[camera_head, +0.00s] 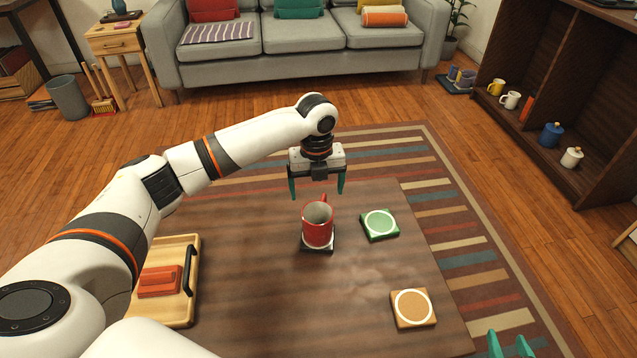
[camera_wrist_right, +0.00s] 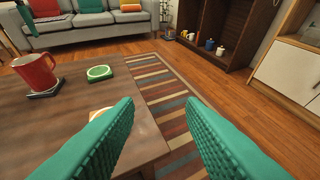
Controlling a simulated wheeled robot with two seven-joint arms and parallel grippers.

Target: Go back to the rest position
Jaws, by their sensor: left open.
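My left gripper (camera_head: 318,190) is open and empty, its teal fingers pointing down just behind and above a red mug (camera_head: 318,232). The mug stands upright on a dark coaster (camera_head: 318,246) on the brown table (camera_head: 260,290), apart from the fingers as far as I can tell. My right gripper (camera_head: 511,346) shows only its teal fingertips at the lower right of the head view. In the right wrist view its two fingers (camera_wrist_right: 165,135) are spread wide with nothing between them. The mug (camera_wrist_right: 36,72) also shows there at the left.
A green coaster (camera_head: 380,224) and an orange-tan coaster (camera_head: 413,308) lie on the table's right side. A wooden tray (camera_head: 190,250) with a black handle and an orange-red block (camera_head: 159,281) is at the left. A sofa (camera_head: 300,45) and a dark shelf (camera_head: 560,90) stand beyond the striped rug (camera_head: 465,240).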

